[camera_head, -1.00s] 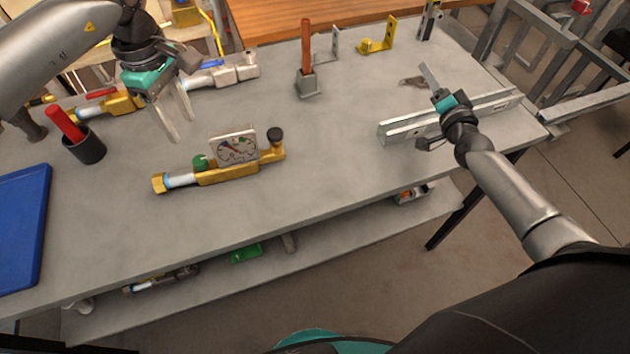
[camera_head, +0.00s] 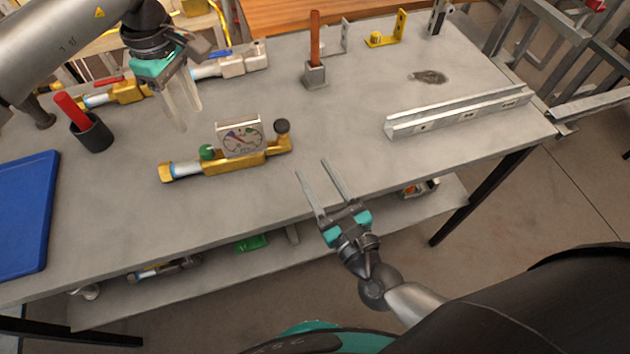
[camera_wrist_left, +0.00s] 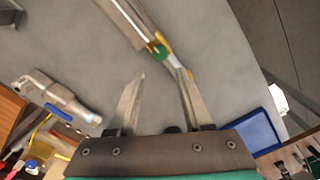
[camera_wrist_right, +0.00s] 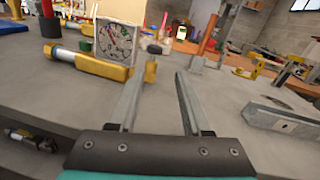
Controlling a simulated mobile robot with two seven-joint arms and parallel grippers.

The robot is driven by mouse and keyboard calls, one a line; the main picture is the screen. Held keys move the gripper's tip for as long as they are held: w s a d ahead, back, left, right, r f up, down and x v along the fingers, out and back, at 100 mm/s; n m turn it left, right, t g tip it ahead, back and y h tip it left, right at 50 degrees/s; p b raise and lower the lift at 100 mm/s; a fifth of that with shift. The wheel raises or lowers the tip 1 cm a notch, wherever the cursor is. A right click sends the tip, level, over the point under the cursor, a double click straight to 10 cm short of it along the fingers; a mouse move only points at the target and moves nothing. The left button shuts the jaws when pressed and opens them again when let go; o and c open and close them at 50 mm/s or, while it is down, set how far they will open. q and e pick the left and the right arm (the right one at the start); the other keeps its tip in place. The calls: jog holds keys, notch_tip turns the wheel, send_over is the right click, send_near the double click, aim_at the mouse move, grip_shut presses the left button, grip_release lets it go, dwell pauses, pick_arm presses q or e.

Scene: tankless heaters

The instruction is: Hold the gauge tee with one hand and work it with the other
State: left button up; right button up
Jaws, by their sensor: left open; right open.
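The gauge tee (camera_head: 235,161) lies on the grey bench in the head view. It has a brass body, a square dial gauge, a green knob, a black knob at its right end and a hex end at left. My left gripper (camera_head: 184,112) is open and empty above the bench, behind and left of the tee. In the left wrist view the tee (camera_wrist_left: 135,30) is beyond the fingertips. My right gripper (camera_head: 312,178) is open and empty near the bench's front edge, right of the tee and apart from it. The tee's gauge (camera_wrist_right: 116,42) shows in the right wrist view.
A metal channel (camera_head: 460,110) lies at the right. A red-handled tool in a dark cup (camera_head: 93,135) and a blue mat (camera_head: 25,210) are at left. An upright orange-handled tool in a block (camera_head: 315,75) stands behind. Other valves lie at the back left.

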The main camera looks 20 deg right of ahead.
aim_at(281, 123)
jog(key=shift+s+a+m, duration=0.45)
jog(key=shift+s+m, duration=0.15)
jog(key=shift+m, duration=0.1)
jog(key=w+a, duration=0.1)
jog(key=w, duration=0.4)
jog(key=w+a, duration=0.1)
jog(key=w, duration=0.8)
jog(key=shift+w+a, duration=0.4)
jog(key=shift+c, duration=0.3)
grip_shut()
